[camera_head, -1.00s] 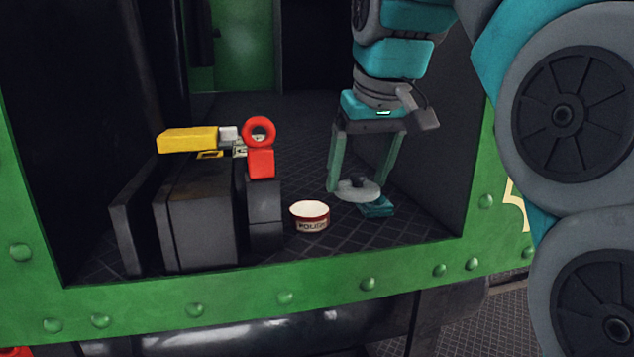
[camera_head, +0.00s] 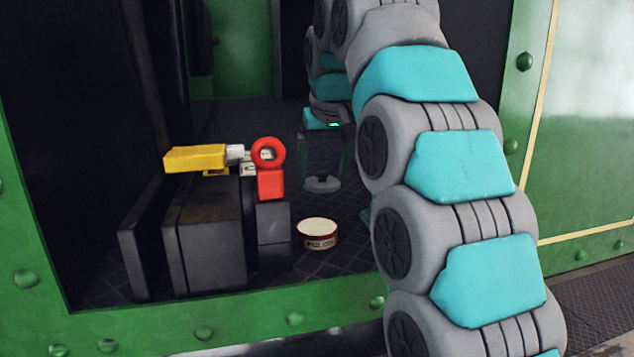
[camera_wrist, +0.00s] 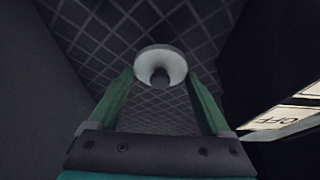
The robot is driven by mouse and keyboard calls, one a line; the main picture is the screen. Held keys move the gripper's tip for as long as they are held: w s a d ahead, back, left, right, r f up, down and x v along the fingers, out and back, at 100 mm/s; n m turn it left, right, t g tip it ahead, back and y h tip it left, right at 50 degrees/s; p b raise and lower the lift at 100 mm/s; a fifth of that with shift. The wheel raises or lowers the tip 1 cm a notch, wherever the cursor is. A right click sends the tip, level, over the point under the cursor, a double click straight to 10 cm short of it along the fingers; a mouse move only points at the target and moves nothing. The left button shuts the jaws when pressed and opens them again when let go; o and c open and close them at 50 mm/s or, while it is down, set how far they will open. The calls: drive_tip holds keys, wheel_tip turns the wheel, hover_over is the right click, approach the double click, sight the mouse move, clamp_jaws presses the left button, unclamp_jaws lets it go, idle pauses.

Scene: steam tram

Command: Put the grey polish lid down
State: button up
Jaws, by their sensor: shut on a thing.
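The grey polish lid (camera_head: 322,185) is a round disc with a dark knob on top. My gripper (camera_head: 322,178) is shut on it, deep inside the dark tram opening. In the wrist view the lid (camera_wrist: 160,62) sits between the tips of my two green fingers, above the tiled floor. I cannot tell whether it touches the floor. The polish tin (camera_head: 317,233), red and white with a pale top, stands on the floor nearer the front, apart from the lid.
Dark boxes (camera_head: 205,240) stand left of the tin. A yellow thing (camera_head: 195,159) and a red ringed piece (camera_head: 268,170) rest on them. The green frame (camera_head: 230,322) edges the opening. Floor around the lid looks clear.

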sight(317, 202)
drive_tip(key=shift+w+a+f, duration=0.1)
drive_tip(key=shift+w+a, duration=0.2)
drive_tip(key=shift+w, duration=0.25)
drive_tip(key=shift+w+a, duration=0.3)
drive_tip(key=shift+w, duration=0.2)
drive_tip(key=shift+s+f+b, duration=0.1)
drive_tip(key=shift+f+b, duration=0.25)
drive_tip(key=shift+f, duration=1.4)
drive_tip(key=shift+f, duration=0.15)
drive_tip(key=o, duration=1.1)
